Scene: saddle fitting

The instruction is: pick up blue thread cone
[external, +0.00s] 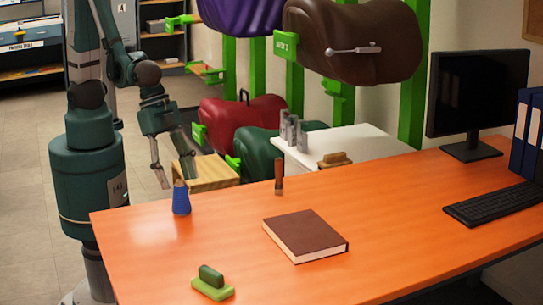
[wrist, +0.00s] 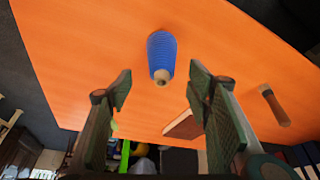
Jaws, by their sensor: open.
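The blue thread cone (external: 181,200) stands upright near the left end of the orange desk (external: 390,215), its narrow tan tip up. In the wrist view the cone (wrist: 162,50) shows ahead of the fingertips, roughly centred between them, with its tip toward me. My gripper (external: 174,178) is near the cone, at the desk's left back side, with its fingers pointing down. In the wrist view my gripper (wrist: 163,92) has its two fingers wide apart with nothing between them. I see no contact with the cone.
The monitor (external: 477,95) and keyboard (external: 492,201) are at right. A wooden box (external: 208,173) is behind the desk. Desk around the cone is clear.

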